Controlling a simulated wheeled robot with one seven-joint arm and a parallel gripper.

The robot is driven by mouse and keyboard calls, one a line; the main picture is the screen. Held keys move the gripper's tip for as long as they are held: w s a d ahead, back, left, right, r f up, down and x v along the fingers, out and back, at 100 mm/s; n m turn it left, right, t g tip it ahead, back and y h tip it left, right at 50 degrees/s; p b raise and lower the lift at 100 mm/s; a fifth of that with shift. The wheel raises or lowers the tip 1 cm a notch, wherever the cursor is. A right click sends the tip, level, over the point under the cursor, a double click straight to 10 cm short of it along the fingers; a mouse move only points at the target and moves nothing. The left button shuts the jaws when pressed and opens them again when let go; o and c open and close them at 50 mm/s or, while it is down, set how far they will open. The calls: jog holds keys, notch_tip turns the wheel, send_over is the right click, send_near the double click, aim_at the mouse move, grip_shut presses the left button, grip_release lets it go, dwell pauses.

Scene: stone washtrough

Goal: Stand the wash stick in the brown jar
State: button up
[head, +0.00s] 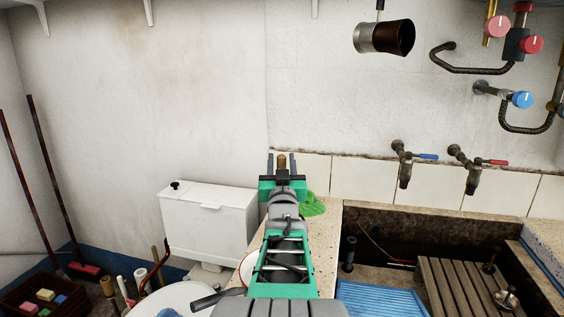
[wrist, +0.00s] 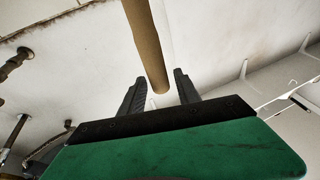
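The wash stick (wrist: 148,45) is a plain brown round rod. In the wrist view it runs from the top edge to an end between my fingers. Its end also shows between the fingertips in the head view (head: 282,162). My gripper (head: 282,165) is above the stone ledge by the tiled wall. In the wrist view, its two dark fingers (wrist: 160,88) stand apart on either side of the rod. Narrow gaps show beside the rod, so the fingers look open around it. The rod's other end is out of sight. I cannot make out the brown jar in either view.
A green cloth-like thing (head: 313,205) lies on the ledge (head: 325,235) right of my arm. A white cistern (head: 208,222) stands left. The stone trough (head: 440,238) with a slatted board (head: 465,285) and taps is right. A brown-and-silver pot (head: 385,38) hangs above.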

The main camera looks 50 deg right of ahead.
jog(key=shift+o, duration=0.8)
jog(key=v, duration=0.7)
jog(key=shift+s+a, duration=0.25)
jog(key=shift+w+f, duration=0.1)
